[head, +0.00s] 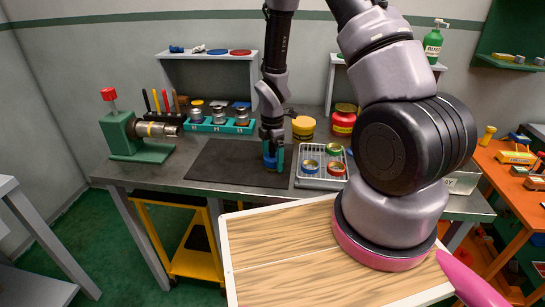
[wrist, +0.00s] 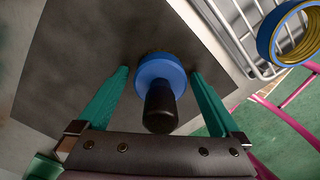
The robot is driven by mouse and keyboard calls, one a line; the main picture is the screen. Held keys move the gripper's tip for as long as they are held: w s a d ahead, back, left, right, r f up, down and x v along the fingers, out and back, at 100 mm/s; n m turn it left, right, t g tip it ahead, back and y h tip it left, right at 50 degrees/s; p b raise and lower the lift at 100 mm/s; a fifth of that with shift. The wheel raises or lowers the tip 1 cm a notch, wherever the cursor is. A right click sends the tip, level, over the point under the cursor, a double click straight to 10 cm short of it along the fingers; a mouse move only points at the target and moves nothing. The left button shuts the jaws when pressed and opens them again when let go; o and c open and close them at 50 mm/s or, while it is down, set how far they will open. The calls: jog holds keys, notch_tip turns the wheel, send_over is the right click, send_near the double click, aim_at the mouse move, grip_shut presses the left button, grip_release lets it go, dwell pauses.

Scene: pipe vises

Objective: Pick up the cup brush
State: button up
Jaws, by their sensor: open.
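The cup brush (wrist: 158,78) shows in the wrist view as a blue round body with a black cylindrical handle pointing toward my camera. It is on the dark mat, and in the head view its blue part (head: 269,161) shows beside my fingers. My gripper (wrist: 158,74) is open, with one green finger on each side of the brush. A gap shows between each finger and the blue body. In the head view my gripper (head: 274,164) points down over the mat, and its fingers partly hide the brush.
The dark mat (head: 220,165) lies on the grey workbench. A wire tray (head: 305,181) with several coloured rings is close to the right of my gripper. A green vise (head: 125,135) stands at the left, and a teal rack (head: 205,126) of cans is behind. The mat's left part is clear.

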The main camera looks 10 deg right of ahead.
jog(key=c, duration=1.2)
jog(key=shift+r, duration=0.1)
